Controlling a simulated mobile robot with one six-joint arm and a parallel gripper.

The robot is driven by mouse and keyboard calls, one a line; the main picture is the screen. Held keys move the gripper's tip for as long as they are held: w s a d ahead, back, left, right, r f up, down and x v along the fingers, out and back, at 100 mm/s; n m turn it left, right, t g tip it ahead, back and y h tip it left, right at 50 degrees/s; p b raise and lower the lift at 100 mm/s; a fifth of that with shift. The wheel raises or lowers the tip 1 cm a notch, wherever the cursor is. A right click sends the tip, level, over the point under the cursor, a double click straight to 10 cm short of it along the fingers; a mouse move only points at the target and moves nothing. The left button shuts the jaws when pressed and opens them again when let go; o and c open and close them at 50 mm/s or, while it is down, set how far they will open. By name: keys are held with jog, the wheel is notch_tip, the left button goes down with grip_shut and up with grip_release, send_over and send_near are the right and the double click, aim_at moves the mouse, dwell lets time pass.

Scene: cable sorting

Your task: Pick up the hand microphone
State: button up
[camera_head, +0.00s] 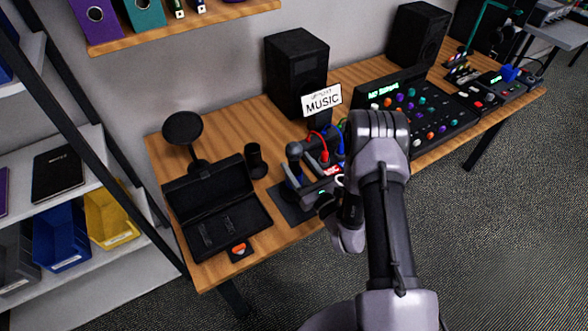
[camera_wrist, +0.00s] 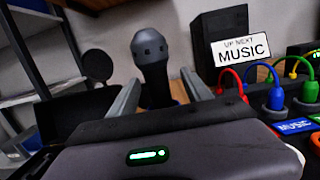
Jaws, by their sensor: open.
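The hand microphone (camera_head: 294,151) stands upright on the desk, with a dark grey rounded head and a darker handle. In the wrist view the microphone (camera_wrist: 151,48) rises straight ahead, between the two finger lines. My gripper (camera_head: 322,198) is beside it in the head view, to its lower right. In the wrist view my gripper (camera_wrist: 160,78) is open, one grey finger on each side of the microphone's lower part. I cannot tell whether the fingers touch it. The gripper body hides the microphone's foot.
An open black case (camera_head: 215,205), a round disc on a stand (camera_head: 183,127) and a black cup (camera_head: 254,160) are to the left. A MUSIC sign (camera_head: 321,100), coloured cables (camera_wrist: 268,72) and a mixer (camera_head: 420,110) are to the right. A speaker (camera_head: 297,70) stands behind.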

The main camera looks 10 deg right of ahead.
jog(key=x, duration=0.2)
jog(key=b+x, duration=0.1)
jog(key=x, duration=0.2)
jog(key=shift+s+a, duration=0.1)
jog(key=shift+a, duration=0.15)
grip_shut()
